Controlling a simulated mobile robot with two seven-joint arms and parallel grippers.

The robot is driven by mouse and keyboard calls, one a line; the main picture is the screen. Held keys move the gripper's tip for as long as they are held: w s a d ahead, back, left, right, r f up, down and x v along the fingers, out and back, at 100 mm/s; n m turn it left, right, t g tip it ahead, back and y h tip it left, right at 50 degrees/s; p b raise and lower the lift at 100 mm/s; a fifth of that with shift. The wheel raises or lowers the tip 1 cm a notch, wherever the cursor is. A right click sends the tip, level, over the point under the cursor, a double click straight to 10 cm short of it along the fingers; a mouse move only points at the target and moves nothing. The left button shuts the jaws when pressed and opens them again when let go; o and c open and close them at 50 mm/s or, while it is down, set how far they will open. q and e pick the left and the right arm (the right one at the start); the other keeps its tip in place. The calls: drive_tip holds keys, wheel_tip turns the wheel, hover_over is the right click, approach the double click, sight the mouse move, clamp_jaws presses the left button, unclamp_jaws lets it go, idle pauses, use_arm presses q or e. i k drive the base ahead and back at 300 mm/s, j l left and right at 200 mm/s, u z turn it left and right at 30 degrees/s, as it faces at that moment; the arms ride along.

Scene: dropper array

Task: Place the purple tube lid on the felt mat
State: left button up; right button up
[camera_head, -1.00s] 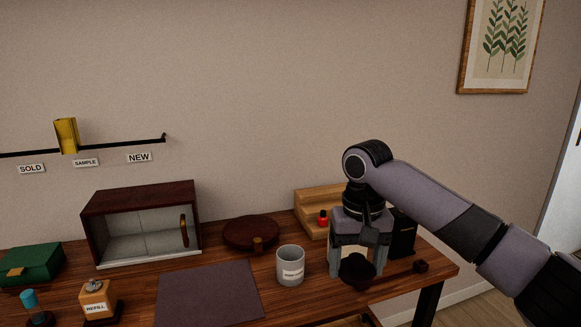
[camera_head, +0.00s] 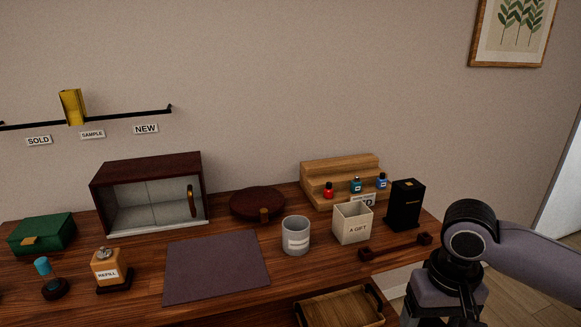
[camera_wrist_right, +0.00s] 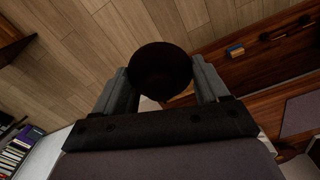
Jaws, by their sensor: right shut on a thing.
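The felt mat (camera_head: 216,268) lies flat and empty on the table, dull purple-grey, in the head view. My right gripper (camera_wrist_right: 159,72) is shut on a dark round lid-like thing (camera_wrist_right: 160,68) in the right wrist view. It looks nearly black with a brownish tint, so I cannot confirm that it is purple. In the head view my right arm is at the lower right, beyond the table's right end, and its fingers and the held thing are not visible there. My left gripper is not in view.
A dark bar (camera_head: 394,248) lies near the right edge. A refill bottle (camera_head: 108,268) stands left. A wooden tray (camera_head: 340,309) is below the front edge.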

sight(214, 263)
drive_tip(key=u, duration=1.5)
drive_tip(key=i+l+u, duration=0.15)
drive_tip(key=i+l, duration=0.35)
